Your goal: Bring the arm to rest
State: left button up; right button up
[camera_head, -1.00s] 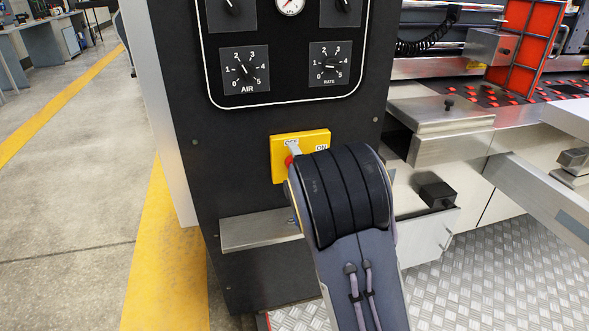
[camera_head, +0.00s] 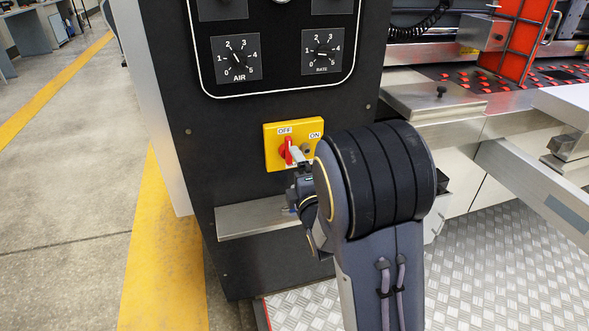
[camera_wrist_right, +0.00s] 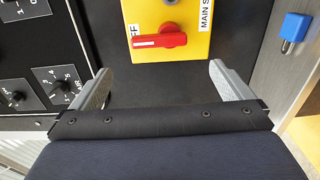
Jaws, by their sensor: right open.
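My right gripper (camera_head: 299,156) is partly hidden behind my own forearm in the head view. In the right wrist view my right gripper (camera_wrist_right: 160,70) is open, with its two grey fingers wide apart and nothing between them. The yellow switch plate (camera_head: 272,155) is on the front of the black cabinet. Its red handle (camera_head: 287,150) is upright beneath the OFF label and just left of a fingertip. In the wrist view the red handle (camera_wrist_right: 160,41) lies beyond the fingers, apart from them. My left gripper is not in view.
The black cabinet (camera_head: 250,262) carries AIR and RATE dials above the switch and a metal ledge (camera_head: 250,217) below it. Metal machine parts (camera_head: 530,185) stand at the right. A blue padlock (camera_wrist_right: 295,28) shows in the wrist view. Open floor lies at the left.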

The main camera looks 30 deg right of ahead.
dwell(0.4)
jog(key=s+a+f+m+g+y, duration=0.35)
jog(key=s+f+m+g, duration=0.2)
jog(key=s+m, duration=0.4)
jog(key=s+a+r+m+g+y, duration=0.1)
jog(key=s+a+m+g+y, duration=0.2)
jog(key=s, duration=0.6)
jog(key=s+a+r+m+g+y, duration=0.1)
jog(key=s+a+r+m+g, duration=0.25)
jog(key=s, duration=0.55)
notch_tip(320, 180, up, 17)
jog(key=s+a+m+p, duration=0.1)
jog(key=a+p, duration=0.1)
jog(key=p, duration=1.7)
